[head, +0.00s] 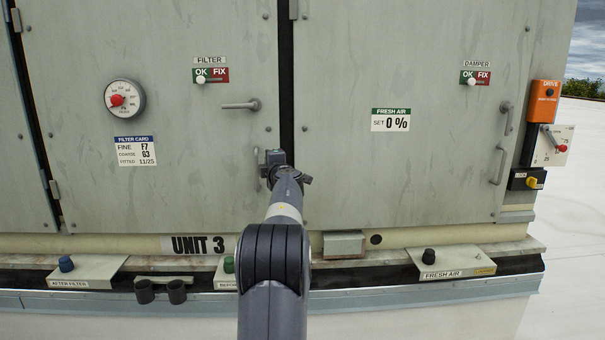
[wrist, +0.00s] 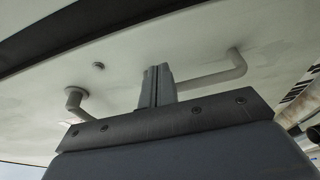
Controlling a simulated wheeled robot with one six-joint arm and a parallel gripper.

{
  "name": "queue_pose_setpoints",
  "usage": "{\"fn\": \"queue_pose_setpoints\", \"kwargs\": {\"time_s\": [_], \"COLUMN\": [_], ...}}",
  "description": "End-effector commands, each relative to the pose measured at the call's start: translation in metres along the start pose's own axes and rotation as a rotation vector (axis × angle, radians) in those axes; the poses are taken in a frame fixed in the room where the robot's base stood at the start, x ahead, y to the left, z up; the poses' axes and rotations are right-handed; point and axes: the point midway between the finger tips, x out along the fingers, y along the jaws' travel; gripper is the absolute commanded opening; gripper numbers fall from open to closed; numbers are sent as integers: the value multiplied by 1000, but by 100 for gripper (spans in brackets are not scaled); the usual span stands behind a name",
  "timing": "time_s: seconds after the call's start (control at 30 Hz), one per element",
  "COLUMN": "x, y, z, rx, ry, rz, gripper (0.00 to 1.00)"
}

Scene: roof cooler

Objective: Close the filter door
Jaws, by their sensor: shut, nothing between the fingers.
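The filter door (head: 190,150) is the grey panel at left-centre in the head view, with a gauge and a FILTER label. My gripper (head: 274,158) is by the door's lower right edge, below the lever. Its fingers (wrist: 157,80) are together and empty, close to the panel; contact cannot be told.
A dark upright strip (head: 286,90) runs between the filter door and the fresh air door (head: 400,180). I cannot tell whether the filter door is fully flush. The fresh air door's lever (head: 507,116) hangs upright. A ledge with sensor boxes (head: 450,264) runs below.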

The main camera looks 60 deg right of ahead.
Motion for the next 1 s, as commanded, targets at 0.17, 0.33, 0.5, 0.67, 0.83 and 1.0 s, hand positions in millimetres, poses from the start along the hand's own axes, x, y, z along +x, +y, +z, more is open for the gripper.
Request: {"fn": "queue_pose_setpoints", "kwargs": {"time_s": [0.17,0.33,0.5,0.67,0.83,1.0], "x": [-23,-50,-75,-86,-88,-88], "y": [-5,-5,-4,-4,-5,-5], "z": [11,27,40,46,47,47], "rx": [0,0,-1,-1,-1,-1], "ry": [-1,-3,-1,0,2,2], "rz": [-4,-6,-6,-6,-7,-7], "gripper": [0,0,0,0,0,0]}}
